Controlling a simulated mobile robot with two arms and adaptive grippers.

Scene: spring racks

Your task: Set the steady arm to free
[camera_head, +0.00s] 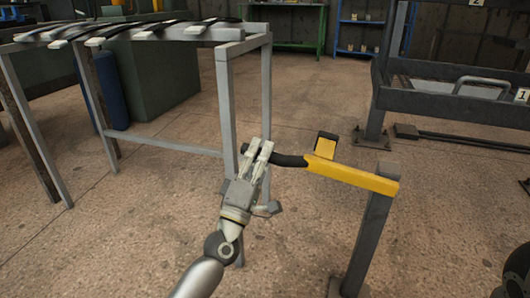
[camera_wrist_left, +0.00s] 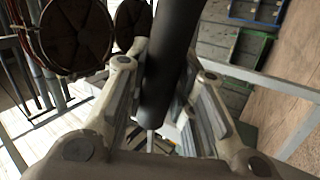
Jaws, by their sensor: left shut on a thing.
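The steady arm (camera_head: 352,177) is a yellow bar on top of a dark grey post (camera_head: 368,225). A small yellow and black block (camera_head: 326,146) stands up from it near its left end. In the left wrist view the black handle (camera_wrist_left: 170,55) lies between the two fingers. My right gripper does not show in either view.
A grey metal rack (camera_head: 229,100) with several dark spring leaves (camera_head: 120,30) on top stands close behind my left gripper. A dark rack (camera_head: 450,100) with numbered tags is at the right. Open floor (camera_head: 310,100) lies between them.

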